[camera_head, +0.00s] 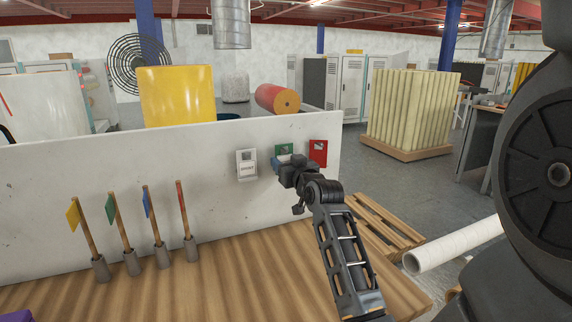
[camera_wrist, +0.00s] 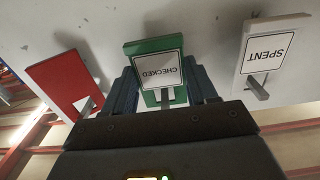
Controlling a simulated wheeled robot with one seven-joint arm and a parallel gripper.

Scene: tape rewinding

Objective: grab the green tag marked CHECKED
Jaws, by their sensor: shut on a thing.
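The green tag marked CHECKED (camera_wrist: 156,68) is in the middle of the wrist view, upside down, with a white label. In the head view its green top (camera_head: 284,149) shows above my gripper, which hides the rest. My gripper (camera_wrist: 165,90) has one finger on each side of the tag and is shut on it. The tag is close against the white board (camera_head: 100,169); I cannot tell whether it touches. The white SPENT tag (camera_head: 247,165) is to its left in the head view, and the red tag (camera_head: 318,152) to its right.
A wooden table (camera_head: 200,285) stands in front of the board. Several small flags on sticks in grey holders (camera_head: 132,262) stand at its left. A white roll (camera_head: 455,243) and a wooden pallet (camera_head: 375,225) are at the right.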

